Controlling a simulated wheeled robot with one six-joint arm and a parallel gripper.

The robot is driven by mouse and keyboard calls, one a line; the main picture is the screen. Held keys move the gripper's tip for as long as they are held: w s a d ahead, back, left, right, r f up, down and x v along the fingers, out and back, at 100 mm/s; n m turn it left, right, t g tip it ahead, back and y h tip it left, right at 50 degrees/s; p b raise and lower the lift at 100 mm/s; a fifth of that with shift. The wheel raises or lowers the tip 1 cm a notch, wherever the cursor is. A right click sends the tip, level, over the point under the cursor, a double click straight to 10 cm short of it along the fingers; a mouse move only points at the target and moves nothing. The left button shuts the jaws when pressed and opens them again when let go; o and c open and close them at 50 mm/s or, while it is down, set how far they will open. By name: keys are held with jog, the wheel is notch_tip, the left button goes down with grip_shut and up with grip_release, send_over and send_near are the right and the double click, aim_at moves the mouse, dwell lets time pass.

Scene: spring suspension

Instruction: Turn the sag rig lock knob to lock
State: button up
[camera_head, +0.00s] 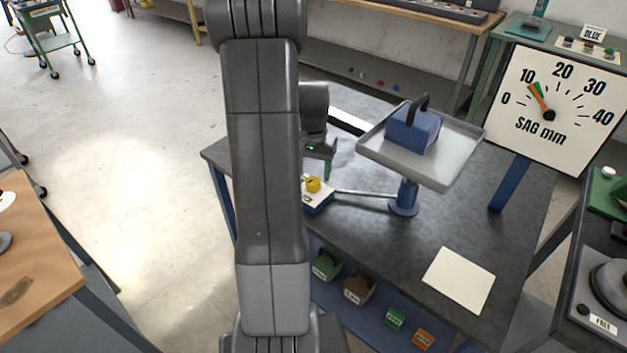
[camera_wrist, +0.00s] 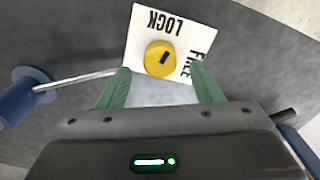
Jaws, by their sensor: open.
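The yellow lock knob (camera_wrist: 161,58) sits on a white label plate (camera_wrist: 140,40) reading LOCK and FREE, upside down in the wrist view. A short black mark on its top slants up and right; which word it points to, I cannot tell. In the head view the knob (camera_head: 313,184) sits on a blue-sided block, partly hidden by my arm. My gripper (camera_wrist: 160,72) is open, its green fingers to the left and right of the knob's near side, apart from it. In the head view my gripper (camera_head: 326,168) is just above the knob, partly hidden.
A metal rod (camera_head: 362,194) joins the block to a blue post (camera_head: 405,198) under a grey tray (camera_head: 452,160) holding a blue weight (camera_head: 412,130). The sag dial (camera_head: 545,95) reads about 10. A blank cream sheet (camera_head: 459,280) lies on the dark table (camera_head: 400,255).

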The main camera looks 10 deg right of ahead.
aim_at(313, 180)
jog(key=shift+f, duration=2.1)
jog(key=shift+c, duration=0.5)
jog(key=c, duration=0.9)
jog(key=shift+n+b, duration=0.3)
jog(key=shift+n, duration=1.1)
jog(key=o, duration=1)
notch_tip(313, 180, up, 14)
